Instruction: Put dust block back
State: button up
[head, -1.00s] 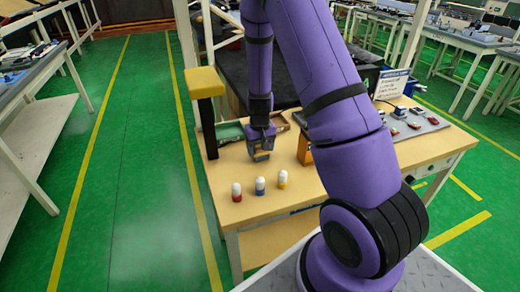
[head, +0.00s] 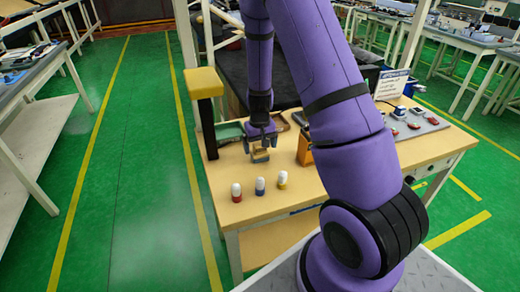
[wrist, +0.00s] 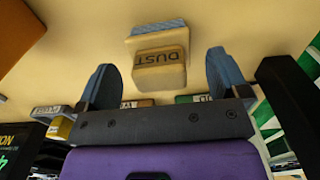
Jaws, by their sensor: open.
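The dust block (wrist: 158,70) is tan with a blue-grey layer and the word DUST on its face. In the head view the dust block (head: 260,156) is on the wooden table, in front of the trays. My gripper (head: 262,138) is over it with its fingers apart. In the wrist view my gripper (wrist: 162,66) is open, one finger on each side of the block, with a visible gap on both sides. The block's underside is hidden.
A green tray (head: 228,130) and a brown tray (head: 280,123) are behind the block. A yellow-topped post (head: 204,83) is left; an orange box (head: 304,152) is right.

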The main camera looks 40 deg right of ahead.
notch_tip(320, 180, up, 10)
jog(key=s+a+r+n+t, duration=0.1)
jog(key=s+a+r, duration=0.2)
jog(key=r, duration=0.3)
jog(key=s+a+r+t+y, duration=0.1)
jog(key=s+a+r, duration=0.15)
jog(key=r, duration=0.35)
jog(key=s+a+r+n+t, duration=0.1)
jog(key=s+a+r, duration=0.25)
jog(key=r, duration=0.25)
jog(key=s+a+r+t, duration=0.1)
jog(key=s+r, duration=0.3)
jog(key=s, duration=0.4)
jog(key=s+a+r+n+t+h, duration=0.1)
jog(key=s+a+r, duration=0.2)
jog(key=s, duration=0.6)
jog(key=shift+v, duration=0.95)
jog(key=shift+w+r, duration=0.1)
jog(key=shift+w, duration=0.1)
